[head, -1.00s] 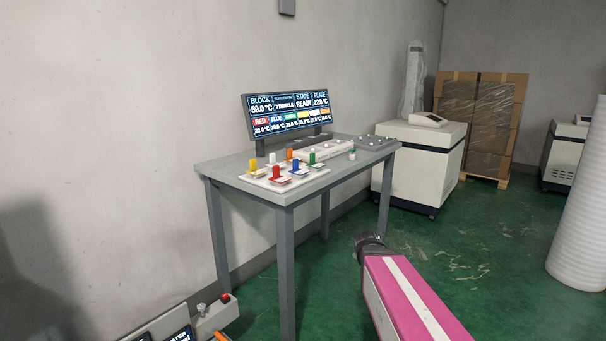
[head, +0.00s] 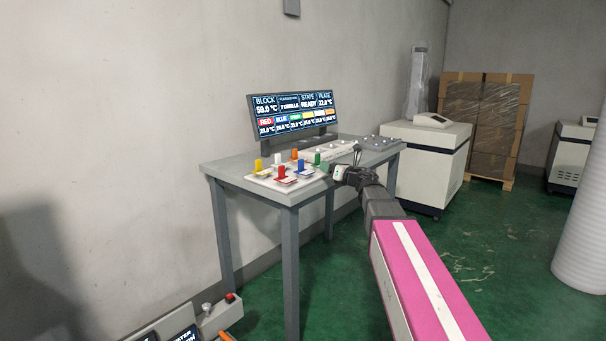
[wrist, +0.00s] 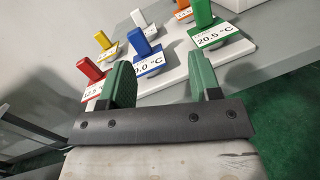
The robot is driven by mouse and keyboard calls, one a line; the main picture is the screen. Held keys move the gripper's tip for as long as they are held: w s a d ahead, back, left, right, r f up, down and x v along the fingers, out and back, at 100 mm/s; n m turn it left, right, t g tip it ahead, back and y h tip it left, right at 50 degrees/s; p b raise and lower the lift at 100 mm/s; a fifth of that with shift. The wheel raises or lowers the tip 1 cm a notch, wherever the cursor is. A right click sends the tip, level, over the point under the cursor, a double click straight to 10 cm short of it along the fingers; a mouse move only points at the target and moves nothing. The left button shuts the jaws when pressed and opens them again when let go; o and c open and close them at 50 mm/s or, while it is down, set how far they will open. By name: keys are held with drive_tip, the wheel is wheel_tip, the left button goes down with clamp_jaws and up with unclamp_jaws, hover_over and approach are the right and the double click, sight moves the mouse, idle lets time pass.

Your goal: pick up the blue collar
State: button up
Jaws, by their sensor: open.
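The blue collar (head: 301,166) stands upright on a white board on the table, between the red and green ones in the front row. In the wrist view the blue collar (wrist: 147,50), with its white temperature label, lies just beyond the fingertips, roughly between them. My gripper (wrist: 160,66) is open and empty, its two green fingers spread apart. In the head view my gripper (head: 338,173) is over the table's front right edge, right of the blue collar and apart from it.
Red (wrist: 92,70), yellow (wrist: 103,41), white (wrist: 138,18), orange (wrist: 182,6) and green (wrist: 201,14) collars stand around the blue one. A display screen (head: 294,116) is behind them. A white cabinet (head: 428,165) stands right of the grey table (head: 225,175).

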sight(302, 161)
drive_tip(key=a+n+g, duration=0.1)
drive_tip(key=a, duration=0.1)
drive_tip(key=w+a+n+g+y, duration=0.1)
drive_tip(key=a+n, duration=0.1)
drive_tip(key=w+a+n+g, duration=0.1)
drive_tip(key=a, duration=0.1)
drive_tip(key=shift+a+r+n, duration=0.1)
drive_tip(key=shift+r+n, duration=0.3)
drive_tip(key=shift+x, duration=2.9)
drive_tip(key=shift+s+a+f, duration=0.1)
drive_tip(key=shift+s+f, duration=0.05)
drive_tip(key=shift+s, duration=0.1)
clamp_jaws()
